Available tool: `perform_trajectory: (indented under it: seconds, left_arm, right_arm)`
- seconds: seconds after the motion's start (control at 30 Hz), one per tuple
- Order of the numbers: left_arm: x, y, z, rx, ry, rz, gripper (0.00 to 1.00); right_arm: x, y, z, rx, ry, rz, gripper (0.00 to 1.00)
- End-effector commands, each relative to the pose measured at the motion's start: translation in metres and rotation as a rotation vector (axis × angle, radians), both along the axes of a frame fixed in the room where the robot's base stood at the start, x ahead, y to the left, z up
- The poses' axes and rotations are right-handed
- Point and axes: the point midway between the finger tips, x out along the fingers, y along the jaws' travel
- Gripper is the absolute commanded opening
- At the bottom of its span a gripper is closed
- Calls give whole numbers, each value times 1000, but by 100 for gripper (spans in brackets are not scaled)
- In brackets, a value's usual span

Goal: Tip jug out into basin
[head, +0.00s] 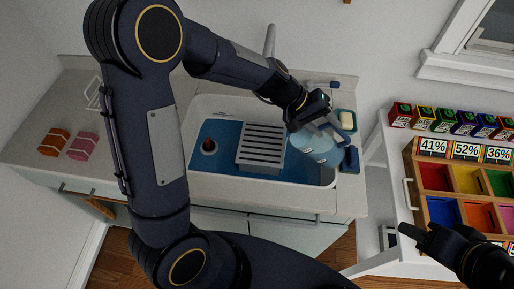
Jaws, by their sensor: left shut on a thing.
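The white basin (222,103) is set in the counter and has blue liquid in its bottom. A pale blue, see-through jug (318,152) is at the basin's right end, tilted, with its lower part over the basin. My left gripper (318,122) reaches in from above and is shut on the jug; its fingers hide part of it. I cannot tell whether anything is inside the jug. My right gripper (412,232) is at the lower right, away from the jug, beside the white table; its finger gap is unclear.
A grey slatted rack (262,146) and a round red-centred piece (209,146) are in the basin. A yellow sponge (347,120) and a dark blue item (349,160) lie right of it. A compartment tray (434,176) and several small boxes (443,119) stand further right.

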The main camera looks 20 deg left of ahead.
Motion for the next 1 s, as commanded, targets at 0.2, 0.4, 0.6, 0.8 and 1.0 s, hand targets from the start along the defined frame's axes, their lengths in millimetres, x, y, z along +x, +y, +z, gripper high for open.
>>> perform_trajectory:
  seconds: [0.2, 0.4, 0.6, 0.8, 1.0]
  left_arm:
    - [1, 1, 1, -15, -6, 2, 0]
    - [0, 2, 3, -32, -9, 1, 0]
    - [0, 3, 4, -47, -14, 1, 0]
    - [0, 4, 5, -63, -18, 0, 0]
    - [-1, 5, 7, -76, -21, 0, 0]
  right_arm:
    - [0, 0, -6, 0, 0, 0, 36]
    - [0, 0, -11, 0, 0, 0, 36]
    - [0, 0, -17, 0, 0, 0, 36]
    - [0, 0, -22, 0, 0, 0, 36]
    - [0, 0, -27, 0, 0, 0, 36]
